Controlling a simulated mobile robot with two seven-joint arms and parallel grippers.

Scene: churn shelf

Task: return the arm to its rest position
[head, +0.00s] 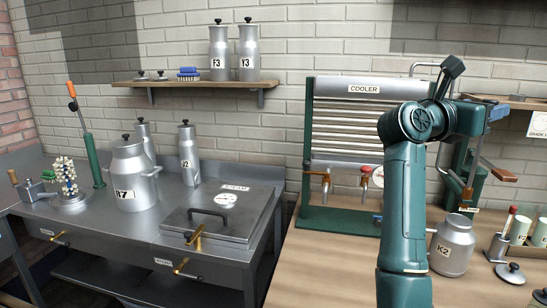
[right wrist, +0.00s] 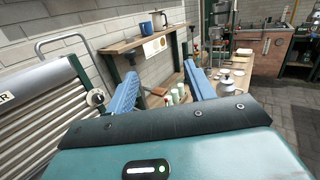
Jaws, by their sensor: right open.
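My right arm (head: 405,215) rises on the right side of the head view, in front of the cooler. Its wrist bends at the top, with the right gripper (head: 487,114) at the far end beside the cooler's right edge. In the right wrist view the two blue fingers of the right gripper (right wrist: 164,88) are spread wide, with nothing held between them. A wall shelf and several small vessels show beyond the fingers. The head view shows the fingers only in part. My left arm and left gripper are not in view.
The cooler (head: 362,88) stands against the wall on the wooden counter (head: 318,270). A can marked K2 (head: 452,246) stands right of my arm. Wall shelf (right wrist: 150,38) bears a blue mug (right wrist: 159,20).

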